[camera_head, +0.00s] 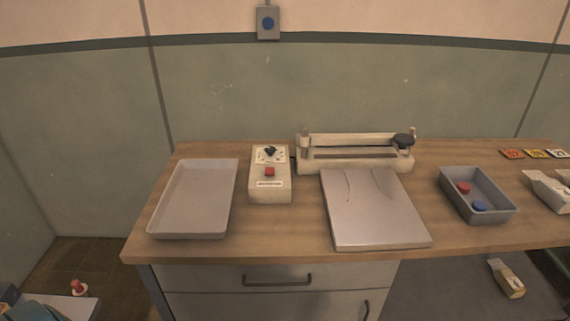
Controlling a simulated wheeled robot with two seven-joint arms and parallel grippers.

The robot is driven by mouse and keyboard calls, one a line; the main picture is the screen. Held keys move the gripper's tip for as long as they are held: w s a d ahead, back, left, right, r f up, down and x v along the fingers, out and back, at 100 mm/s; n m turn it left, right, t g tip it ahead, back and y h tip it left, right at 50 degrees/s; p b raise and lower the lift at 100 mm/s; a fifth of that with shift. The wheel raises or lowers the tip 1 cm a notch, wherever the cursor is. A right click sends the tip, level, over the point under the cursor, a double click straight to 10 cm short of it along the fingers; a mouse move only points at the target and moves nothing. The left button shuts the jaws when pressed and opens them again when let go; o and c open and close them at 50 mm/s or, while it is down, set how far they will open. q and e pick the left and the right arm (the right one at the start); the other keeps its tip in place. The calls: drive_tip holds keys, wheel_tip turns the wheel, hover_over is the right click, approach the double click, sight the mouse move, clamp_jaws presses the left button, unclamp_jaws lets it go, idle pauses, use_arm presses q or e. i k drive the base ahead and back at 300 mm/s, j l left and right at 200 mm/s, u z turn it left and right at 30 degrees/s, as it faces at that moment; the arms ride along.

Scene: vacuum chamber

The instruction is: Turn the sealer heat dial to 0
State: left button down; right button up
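The heat dial (270,152) is a dark knob on the upper face of a small cream control box (270,190). Marks ring the dial, but they are too small to read. A red button (269,171) and a label sit below the dial. The sealer (355,160), a long cream bar unit with a dark knob at its right end, stands just right of the box. Neither of my grippers can be made out in the head view.
A grey tray (193,200) lies left of the box. A flat grey plate (375,215) lies before the sealer. A grey bin (478,180) holds red and blue pieces. Coloured cards (534,153) and pale packets (550,190) are at the right.

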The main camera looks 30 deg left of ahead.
sight(270, 150)
drive_tip(key=i+j, duration=0.1)
drive_tip(key=j, duration=0.5)
drive_tip(key=i+j+z, duration=0.15)
drive_tip(key=j, duration=1)
